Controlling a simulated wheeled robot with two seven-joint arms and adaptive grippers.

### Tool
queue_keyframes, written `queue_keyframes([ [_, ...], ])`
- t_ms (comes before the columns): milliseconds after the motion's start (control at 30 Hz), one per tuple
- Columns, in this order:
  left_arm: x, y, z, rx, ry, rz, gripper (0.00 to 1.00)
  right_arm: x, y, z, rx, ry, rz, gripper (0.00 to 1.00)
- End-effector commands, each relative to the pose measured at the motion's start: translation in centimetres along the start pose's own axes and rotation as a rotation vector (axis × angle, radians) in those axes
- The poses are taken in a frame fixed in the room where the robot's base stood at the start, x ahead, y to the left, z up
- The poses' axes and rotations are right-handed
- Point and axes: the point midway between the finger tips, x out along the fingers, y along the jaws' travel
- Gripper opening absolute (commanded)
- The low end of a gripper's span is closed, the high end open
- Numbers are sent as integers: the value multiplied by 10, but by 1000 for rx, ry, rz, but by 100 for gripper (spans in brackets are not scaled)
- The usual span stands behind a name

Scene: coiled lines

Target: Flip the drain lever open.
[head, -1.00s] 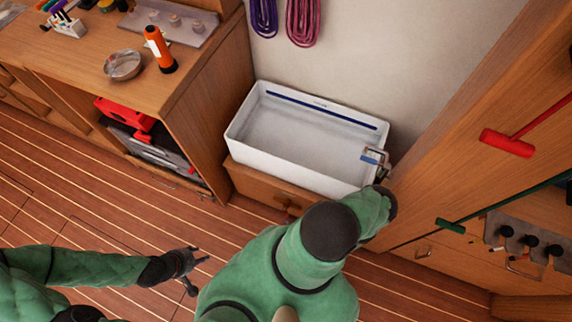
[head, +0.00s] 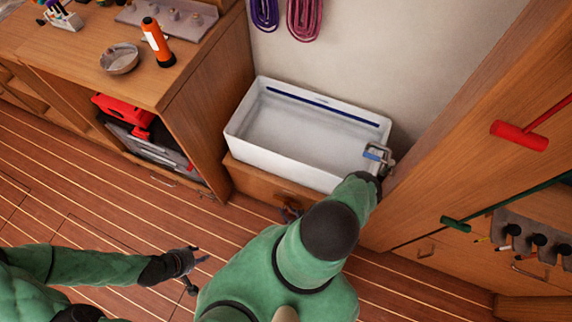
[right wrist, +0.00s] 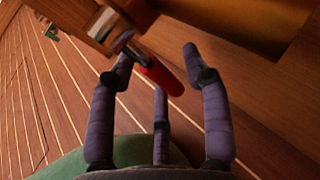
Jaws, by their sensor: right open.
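A lever with a red handle (right wrist: 160,75) and a metal shank stands out from a wooden panel in the right wrist view. My right gripper (right wrist: 160,72) is open, its purple-grey fingers spread around the near part of the red handle. I cannot tell whether any finger touches it. In the head view my right arm hides most of that hand, and a small dark shape below the basin is too small to make out clearly. My left gripper (head: 198,272) is open and empty, low over the floor at the left.
A white basin (head: 243,137) with a tap (head: 377,154) sits on a wooden base against the wall. A wooden cabinet stands left of it, with an orange flashlight (head: 157,42) and a bowl (head: 119,59) on top. A tall wooden panel closes off the right. Floor is clear at left.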

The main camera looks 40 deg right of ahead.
Motion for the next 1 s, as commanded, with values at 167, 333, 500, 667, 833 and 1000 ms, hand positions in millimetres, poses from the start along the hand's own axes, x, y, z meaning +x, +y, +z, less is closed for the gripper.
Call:
queue_keyframes([
  [167,0,0,0,0,0,0,40,0,0,0,0,0,0,12],
  [333,0,0,0,0,0,0,40,0,0,0,-1,0,0,0],
  [500,-2,1,0,0,0,0,40,-1,-1,1,-7,8,-1,0],
  [667,-10,4,0,0,0,0,40,-4,-2,2,-33,49,-7,0],
  [833,-25,9,1,0,0,0,40,-10,-5,3,-86,135,-21,0],
  [1000,-42,15,2,0,0,0,40,-16,-9,4,-157,242,-39,0],
])
